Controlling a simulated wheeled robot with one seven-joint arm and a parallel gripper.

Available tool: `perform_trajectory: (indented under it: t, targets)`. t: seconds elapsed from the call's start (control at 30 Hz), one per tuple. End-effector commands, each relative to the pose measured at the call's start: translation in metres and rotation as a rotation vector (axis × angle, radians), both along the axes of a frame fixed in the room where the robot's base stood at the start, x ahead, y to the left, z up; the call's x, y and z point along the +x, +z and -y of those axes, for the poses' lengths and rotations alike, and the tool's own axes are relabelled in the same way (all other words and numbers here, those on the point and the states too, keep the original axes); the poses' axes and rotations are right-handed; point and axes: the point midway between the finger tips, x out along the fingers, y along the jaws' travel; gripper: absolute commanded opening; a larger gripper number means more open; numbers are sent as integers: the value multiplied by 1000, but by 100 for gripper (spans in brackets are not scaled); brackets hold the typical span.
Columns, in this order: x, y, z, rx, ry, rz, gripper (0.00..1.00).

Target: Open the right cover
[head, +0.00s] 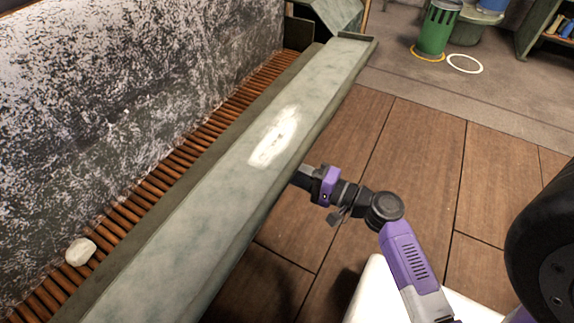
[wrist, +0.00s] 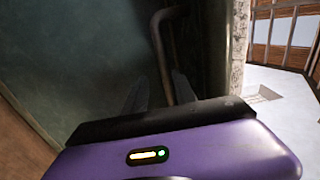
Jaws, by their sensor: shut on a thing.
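In the head view my gripper (head: 299,178) is at the right side of a long green-grey metal ledge (head: 225,165), low against its outer face. The ledge hides the fingertips there. In the wrist view a dark green panel (wrist: 85,55) fills the left and middle, and a bent bar handle (wrist: 161,48) stands out from it. My gripper (wrist: 160,90) is shut on this handle, with its dark fingers on either side of the bar's lower part. Which panel is the right cover, and how far it stands open, I cannot tell.
Brown slats (head: 150,165) run behind the ledge below a speckled wall (head: 130,80). A pale stone (head: 80,251) lies on them. A green bin (head: 436,30) and white ring (head: 465,64) are at the back.

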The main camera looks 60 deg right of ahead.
Motion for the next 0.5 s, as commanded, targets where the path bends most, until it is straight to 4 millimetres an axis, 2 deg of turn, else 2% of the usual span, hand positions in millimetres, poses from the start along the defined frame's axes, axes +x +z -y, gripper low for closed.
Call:
perform_trajectory:
  t: [0.03,0.07,0.5]
  targets:
    - [-1,-9,-4,5,8,-14,31]
    - [-1,-9,-4,4,8,-13,34]
    - [-1,-5,-1,3,4,-7,34]
